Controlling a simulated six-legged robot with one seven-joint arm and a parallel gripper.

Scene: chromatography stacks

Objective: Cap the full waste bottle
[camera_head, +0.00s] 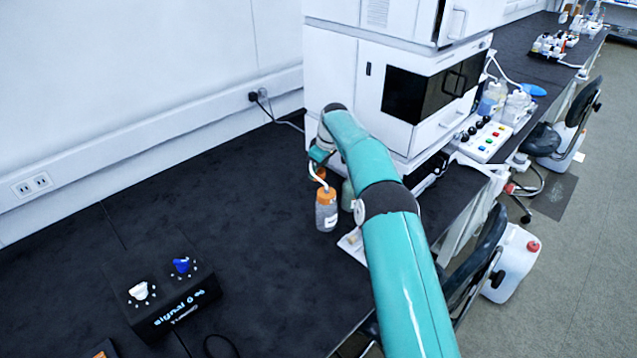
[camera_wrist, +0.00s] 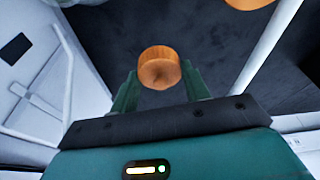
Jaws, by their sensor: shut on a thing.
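My gripper (camera_wrist: 158,82) is shut on an orange cap (camera_wrist: 159,62), which sits between the two green fingers in the wrist view. In the head view my gripper (camera_head: 319,164) is above the bench, close to a bottle (camera_head: 326,216) with a white label and an orange top. The bottle stands upright on the dark bench. A white tube (camera_head: 315,171) curves down to its top. A pale greenish bottle (camera_head: 347,196) stands just right of it, partly hidden by my arm. An orange round top (camera_wrist: 250,3) is cut off at the upper edge of the wrist view.
A tall white instrument stack (camera_head: 345,75) stands right behind the bottles. A white tray (camera_head: 349,246) lies partly under my arm's outline. A black box with white and blue knobs (camera_head: 170,299) sits at the front left. The bench (camera_head: 215,205) between is clear.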

